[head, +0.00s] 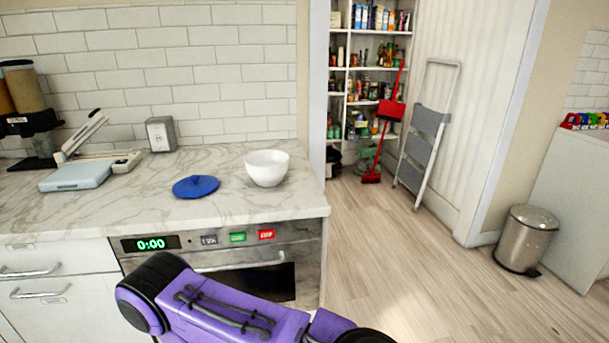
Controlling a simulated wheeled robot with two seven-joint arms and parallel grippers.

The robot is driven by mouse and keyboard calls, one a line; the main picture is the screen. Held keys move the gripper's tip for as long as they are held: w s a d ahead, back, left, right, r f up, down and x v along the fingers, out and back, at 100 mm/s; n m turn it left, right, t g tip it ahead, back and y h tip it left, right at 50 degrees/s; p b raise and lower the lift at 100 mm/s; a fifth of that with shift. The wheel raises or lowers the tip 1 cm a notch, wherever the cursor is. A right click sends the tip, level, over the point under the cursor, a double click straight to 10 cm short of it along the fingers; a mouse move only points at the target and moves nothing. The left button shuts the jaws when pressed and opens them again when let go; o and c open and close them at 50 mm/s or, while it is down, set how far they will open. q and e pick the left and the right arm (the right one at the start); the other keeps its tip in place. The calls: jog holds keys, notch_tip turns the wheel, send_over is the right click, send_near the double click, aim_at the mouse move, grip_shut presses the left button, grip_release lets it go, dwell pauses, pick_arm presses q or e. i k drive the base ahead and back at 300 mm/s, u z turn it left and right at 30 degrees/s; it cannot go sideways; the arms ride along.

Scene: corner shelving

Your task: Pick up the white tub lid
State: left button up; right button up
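I cannot make out a white tub lid in the head view. A blue round flat piece (196,187), like a lid with a small raised middle, lies on the marble counter (110,205). A white bowl (266,168) stands upright to its right, close to the counter's right end. Purple and black links of my own arm cross the bottom of the view in front of the oven. Neither of my grippers shows.
A pantry with corner shelves (367,68) full of goods stands beyond a doorway. A grey step ladder (424,130) and a red broom (391,110) lean there. A metal bin (526,240) stands at right. The wooden floor (420,265) between is clear.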

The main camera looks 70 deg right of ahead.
aim_at(193, 185)
jog(key=z, duration=0.95)
jog(key=i, duration=0.35)
jog(key=z, duration=0.05)
